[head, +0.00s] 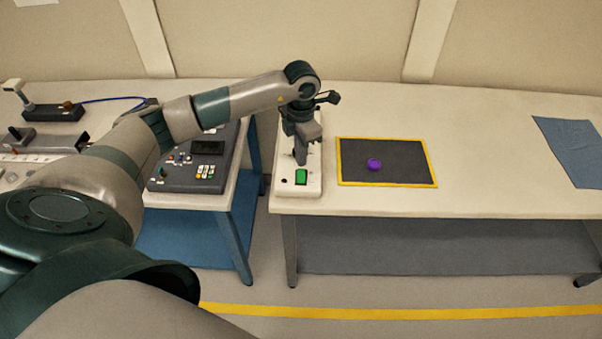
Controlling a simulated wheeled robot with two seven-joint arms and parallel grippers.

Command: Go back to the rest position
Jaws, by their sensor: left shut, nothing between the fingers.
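My left arm comes in from the left, and its gripper (300,158) points down over the white switch box (312,184) on the right table. The gripper is shut and holds nothing. Its fingertips are over the middle of the box, behind the green button (301,177); I cannot tell whether they touch it. The gripper hides part of the box. My right gripper is not in view.
A dark mat (400,152) with a yellow border lies right of the box, with a purple round object (374,164) on it. A control panel (190,172) stands on the left table. A blue cloth (572,148) lies far right. A gap separates the tables.

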